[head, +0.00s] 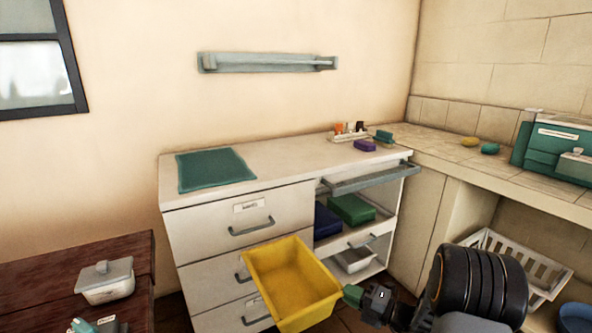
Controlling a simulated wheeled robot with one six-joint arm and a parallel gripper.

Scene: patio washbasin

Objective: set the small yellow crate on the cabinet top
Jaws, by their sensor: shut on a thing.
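The small yellow crate (290,283) is held in the air in front of the cabinet's drawers, tilted with its open top showing and looking empty. My gripper (350,296) is shut on the crate's right side; its fingertips are partly hidden. The white cabinet top (285,160) lies behind and above the crate. A green mat (214,170) lies on its left part. A purple block (365,145) and a small rack of little items (349,132) stand toward its right back.
The middle of the cabinet top is clear. An open shelf (345,242) at the right holds green and blue boxes. A tiled counter (470,164) adjoins at the right, with a white basket (515,262) below. A dark wooden table (50,278) stands at the left.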

